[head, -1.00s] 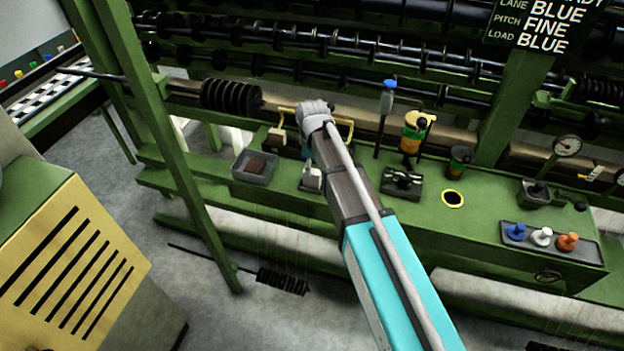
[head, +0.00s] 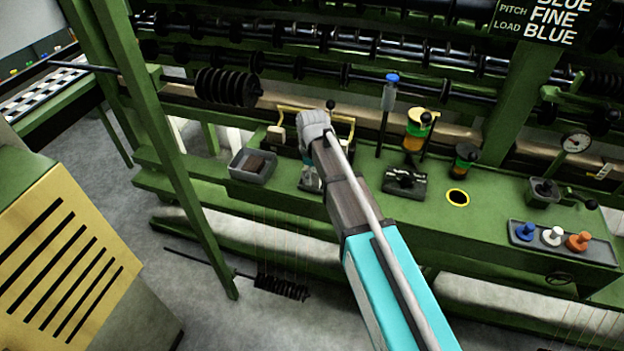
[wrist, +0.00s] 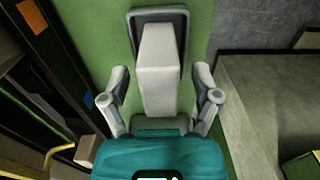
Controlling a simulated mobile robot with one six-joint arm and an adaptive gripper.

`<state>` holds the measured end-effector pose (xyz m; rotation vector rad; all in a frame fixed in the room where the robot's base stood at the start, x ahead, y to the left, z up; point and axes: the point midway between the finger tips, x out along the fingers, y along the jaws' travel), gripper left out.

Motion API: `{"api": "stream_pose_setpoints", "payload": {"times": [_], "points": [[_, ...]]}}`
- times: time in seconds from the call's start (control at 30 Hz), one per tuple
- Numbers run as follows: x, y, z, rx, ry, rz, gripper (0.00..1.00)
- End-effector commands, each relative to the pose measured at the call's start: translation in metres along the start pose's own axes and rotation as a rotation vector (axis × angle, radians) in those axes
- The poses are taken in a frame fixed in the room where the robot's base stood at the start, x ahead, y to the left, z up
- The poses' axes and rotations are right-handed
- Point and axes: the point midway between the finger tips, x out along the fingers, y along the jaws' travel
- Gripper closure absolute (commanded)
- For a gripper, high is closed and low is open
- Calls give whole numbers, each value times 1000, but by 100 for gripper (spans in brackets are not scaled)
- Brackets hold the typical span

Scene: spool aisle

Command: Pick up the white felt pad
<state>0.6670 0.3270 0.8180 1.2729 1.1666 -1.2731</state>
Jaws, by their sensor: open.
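The white felt pad (wrist: 160,72) shows in the wrist view as a pale block in a small dark tray (wrist: 184,17) on the green bench. My gripper (wrist: 159,97) is open, with one finger on each side of the pad's near end. Gaps show between the fingers and the pad in this view. I cannot tell how far above or around the pad the fingertips are. In the head view my arm and gripper (head: 311,180) cover most of the pad and its tray.
A grey bin (head: 238,173) with a brown block stands left of my gripper, and a black fixture (head: 404,190) stands right. A yellow wire handle (head: 351,130) rises behind. A tray (head: 520,246) with blue, white and orange knobbed pieces is far right.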

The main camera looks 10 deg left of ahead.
Motion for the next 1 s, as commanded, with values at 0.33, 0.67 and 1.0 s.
{"api": "stream_pose_setpoints", "payload": {"times": [0.33,0.67,1.0], "points": [[0,0,0,0,0,0,20],[0,0,0,0,0,0,61],[0,0,0,0,0,0,100]]}}
